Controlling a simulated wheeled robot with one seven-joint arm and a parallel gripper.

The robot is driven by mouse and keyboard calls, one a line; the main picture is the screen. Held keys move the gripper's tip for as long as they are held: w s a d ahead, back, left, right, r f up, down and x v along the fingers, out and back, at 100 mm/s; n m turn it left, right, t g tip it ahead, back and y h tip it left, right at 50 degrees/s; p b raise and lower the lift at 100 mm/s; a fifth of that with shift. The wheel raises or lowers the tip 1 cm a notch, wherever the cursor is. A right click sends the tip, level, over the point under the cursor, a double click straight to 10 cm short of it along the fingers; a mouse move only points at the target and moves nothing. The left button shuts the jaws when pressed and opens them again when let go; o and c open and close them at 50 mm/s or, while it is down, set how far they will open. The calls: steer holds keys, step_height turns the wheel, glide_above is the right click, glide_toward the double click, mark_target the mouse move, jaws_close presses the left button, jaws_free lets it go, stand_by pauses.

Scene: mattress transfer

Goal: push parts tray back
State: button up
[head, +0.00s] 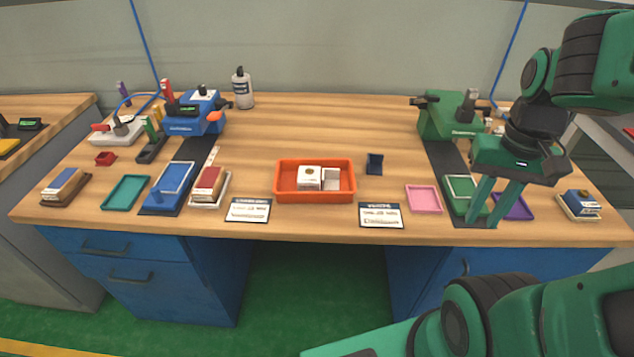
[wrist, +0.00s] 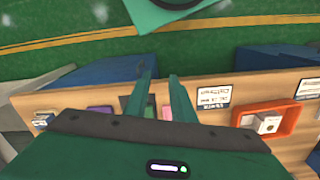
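The orange parts tray (head: 315,198) sits at the middle of the table near the front, with white boxes (head: 310,177) inside. In the wrist view the orange tray (wrist: 290,122) shows at the right. My gripper (head: 483,222) is far to the right of it, in front of the small green tray (head: 462,183), which its fingers partly hide. The fingers are apart with nothing between them; they also show in the wrist view (wrist: 160,78). I cannot tell how high the fingertips are above the table.
A small dark blue holder (head: 374,164) and a pink tray (head: 424,198) lie between the orange tray and my gripper. Two printed cards (head: 381,215) lie along the front edge. The table behind the orange tray is clear. A green machine (head: 440,119) stands at the back right.

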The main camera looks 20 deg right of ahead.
stand_by(0.3)
steer(key=shift+s+r, duration=0.15)
steer(key=shift+s, duration=0.1)
steer(key=c, duration=0.5)
steer(key=shift+w+a+r, duration=0.15)
steer(key=shift+a+r, duration=0.05)
steer(key=shift+r, duration=0.05)
jaws_close()
steer(key=w+a+n, duration=0.1)
steer(key=w+a, duration=0.8)
steer(key=w, duration=0.4)
steer(key=w+a+f+n, duration=0.1)
steer(key=w+a, duration=0.2)
steer(key=a, duration=0.6)
steer(key=w+a+f, duration=0.2)
steer(key=w+a, duration=0.2)
steer(key=a, duration=0.4)
step_height(320, 180, down, 10)
steer(key=shift+f, duration=0.1)
steer(key=shift+w+d+r, duration=0.1)
steer(key=shift+w+d, duration=0.1)
steer(key=shift+w, duration=0.4)
steer(key=shift+w+d+r, duration=0.1)
steer(key=shift+w+d, duration=0.1)
steer(key=shift+w, duration=0.35)
steer(key=shift+w+d, duration=0.25)
steer(key=shift+w, duration=0.45)
